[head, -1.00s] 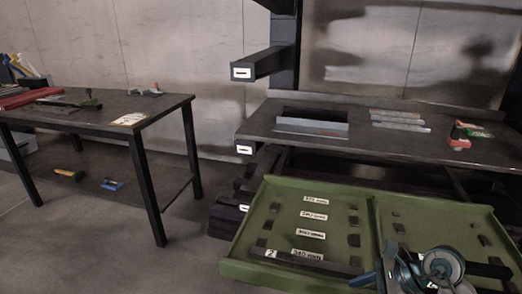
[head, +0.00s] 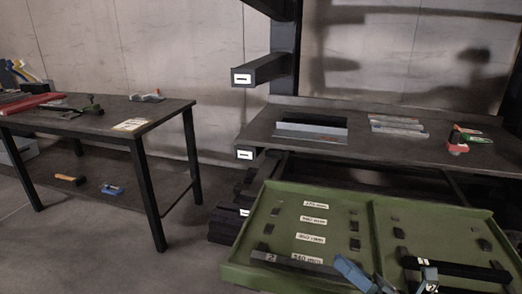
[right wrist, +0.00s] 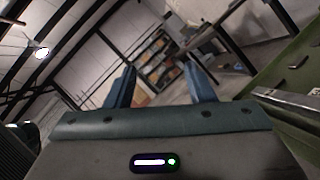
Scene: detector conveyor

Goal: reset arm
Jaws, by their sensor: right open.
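My right gripper (head: 388,279) is at the bottom edge of the head view, in front of the green tray's near side. Its blue fingers also show in the right wrist view (right wrist: 160,84), spread apart with nothing between them. The green tray (head: 371,225) has two compartments, with labels and small dark blocks. A dark bar (head: 300,263) with a "2" label lies along the near side of its left compartment, and another dark bar (head: 455,264) lies at the right. My left gripper is not seen.
Behind the tray, a dark workbench (head: 360,150) carries metal bars (head: 398,125) and a red-and-green tool (head: 458,142). A dark table (head: 160,113) with tools stands at the left. Bare floor (head: 110,235) shows between them and the camera.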

